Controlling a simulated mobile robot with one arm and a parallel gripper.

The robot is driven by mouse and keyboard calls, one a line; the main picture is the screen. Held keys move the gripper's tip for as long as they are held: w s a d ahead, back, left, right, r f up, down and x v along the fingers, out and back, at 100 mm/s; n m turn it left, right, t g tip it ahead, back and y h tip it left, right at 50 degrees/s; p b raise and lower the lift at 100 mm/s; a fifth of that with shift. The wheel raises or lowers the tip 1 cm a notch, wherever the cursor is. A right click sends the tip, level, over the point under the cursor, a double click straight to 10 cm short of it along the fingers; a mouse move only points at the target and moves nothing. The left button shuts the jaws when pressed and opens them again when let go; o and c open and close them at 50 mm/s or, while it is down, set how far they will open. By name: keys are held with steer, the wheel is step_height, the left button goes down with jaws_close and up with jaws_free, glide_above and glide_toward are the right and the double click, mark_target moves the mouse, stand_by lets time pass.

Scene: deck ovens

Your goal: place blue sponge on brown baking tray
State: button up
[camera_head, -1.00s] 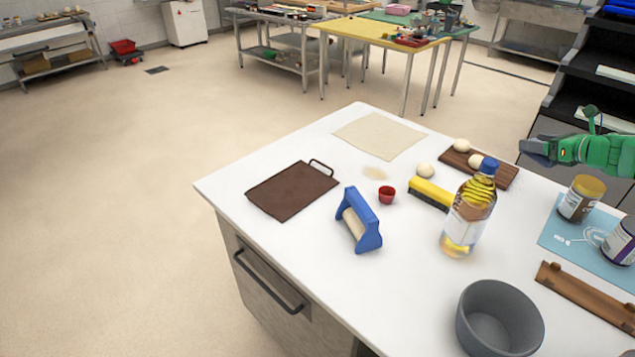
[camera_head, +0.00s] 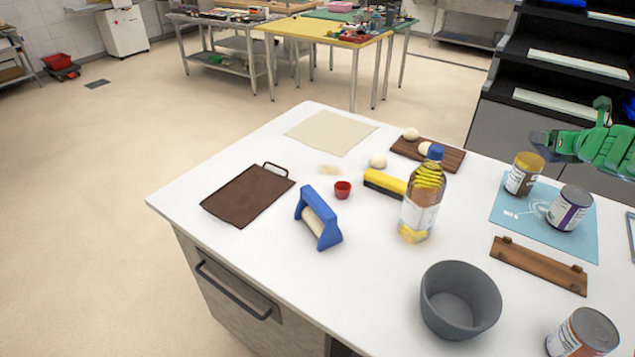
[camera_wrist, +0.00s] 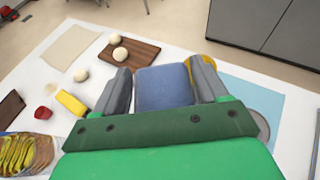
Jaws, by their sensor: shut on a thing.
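The blue sponge (camera_wrist: 164,87) is held between the two grey fingers of my gripper (camera_wrist: 164,90) in the wrist view. In the head view my green gripper (camera_head: 550,142) is at the right edge, above the table's far right side, with the sponge not clearly visible there. The brown baking tray (camera_head: 246,195), flat and dark with a wire handle at its back end, lies on the left of the white table. My gripper is far to the right of it. In the wrist view a corner of the tray (camera_wrist: 10,108) shows at the left edge.
A grey bowl (camera_head: 460,300) and jars (camera_head: 523,174) are at right. Bare table surrounds the tray.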

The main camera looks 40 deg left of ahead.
steer(key=s+d, duration=0.1)
steer(key=s+d+f+m+h, duration=0.1)
steer(key=d, duration=0.1)
steer(key=s+d+f+m+t+h, duration=0.1)
steer(key=shift+s+d, duration=0.1)
steer(key=shift+d, duration=0.1)
steer(key=shift+d+f+m+h, duration=0.45)
steer(key=shift+d+m+h, duration=0.15)
steer(key=shift+d+h, duration=0.1)
steer(key=w+a+r+m+t+h, duration=0.1)
steer(key=w+a+r, duration=0.1)
steer(key=w+a, duration=0.65)
steer(key=w+a+r+m+h, duration=0.15)
steer(key=w+a, duration=0.35)
steer(key=a, duration=0.7)
steer(key=s+a+m+h, duration=0.1)
steer(key=s+a+h, duration=0.1)
steer(key=a, duration=1.8)
steer(key=s+a+f, duration=0.2)
steer(key=s+a, duration=0.4)
steer(key=a, duration=0.5)
glide_above(252, 190)
step_height(252, 190, down, 15)
steer(key=shift+f, duration=3.45)
